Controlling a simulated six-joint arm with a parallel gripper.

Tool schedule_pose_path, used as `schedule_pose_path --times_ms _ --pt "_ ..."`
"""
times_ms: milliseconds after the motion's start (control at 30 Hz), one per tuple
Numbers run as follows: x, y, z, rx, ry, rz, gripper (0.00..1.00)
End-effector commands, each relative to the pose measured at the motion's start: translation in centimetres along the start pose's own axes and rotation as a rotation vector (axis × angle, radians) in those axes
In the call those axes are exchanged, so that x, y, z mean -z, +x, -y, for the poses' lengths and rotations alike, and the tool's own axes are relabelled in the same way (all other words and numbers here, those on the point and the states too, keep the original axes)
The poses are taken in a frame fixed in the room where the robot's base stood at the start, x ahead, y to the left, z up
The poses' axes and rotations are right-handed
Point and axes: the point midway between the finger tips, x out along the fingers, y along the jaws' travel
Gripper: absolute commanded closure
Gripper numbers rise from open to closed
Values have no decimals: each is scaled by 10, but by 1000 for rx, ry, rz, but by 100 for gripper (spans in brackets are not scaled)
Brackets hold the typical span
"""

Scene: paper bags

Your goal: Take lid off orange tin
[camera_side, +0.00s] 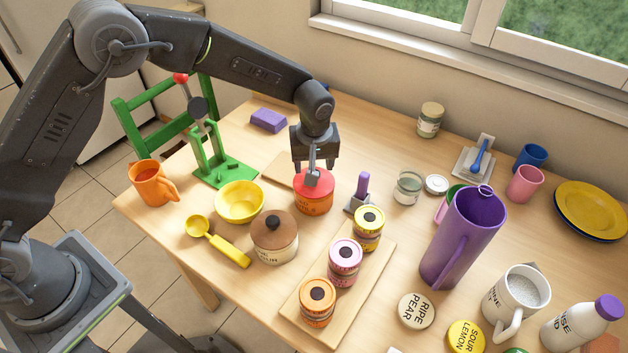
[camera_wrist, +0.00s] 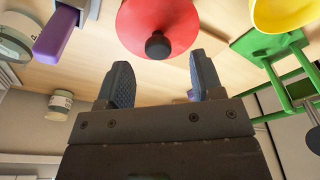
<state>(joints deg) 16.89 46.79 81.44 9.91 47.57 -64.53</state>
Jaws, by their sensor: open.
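An orange tin (camera_side: 313,204) with a red lid stands on the table just below my gripper (camera_side: 313,172). The red lid (camera_wrist: 157,20) shows in the wrist view with a dark round knob (camera_wrist: 158,45) on it. My gripper is open, and its two fingers are apart in the wrist view (camera_wrist: 161,78). The knob appears just beyond the fingertips, roughly centred between them. Contact cannot be told. A smaller orange tin (camera_side: 317,311) with a black-dotted lid sits at the near end of a wooden board.
A brown-lidded pot (camera_side: 274,240) and yellow bowl (camera_side: 240,203) stand left of the red-lidded tin. A purple-handled tool (camera_side: 360,192) is close on its right. The board (camera_side: 355,315) also holds pink (camera_side: 345,262) and yellow (camera_side: 368,228) tins. A tall purple jug (camera_side: 460,240) stands further right.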

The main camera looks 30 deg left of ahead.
Motion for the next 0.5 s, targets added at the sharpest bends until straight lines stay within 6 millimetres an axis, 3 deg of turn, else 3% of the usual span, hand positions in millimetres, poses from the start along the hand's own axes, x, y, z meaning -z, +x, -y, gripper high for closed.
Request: schedule_pose_path --times_ms 200,500 --pt "0 34 -2 1 0 2 39" --pt "0 42 -2 -2 0 1 39"
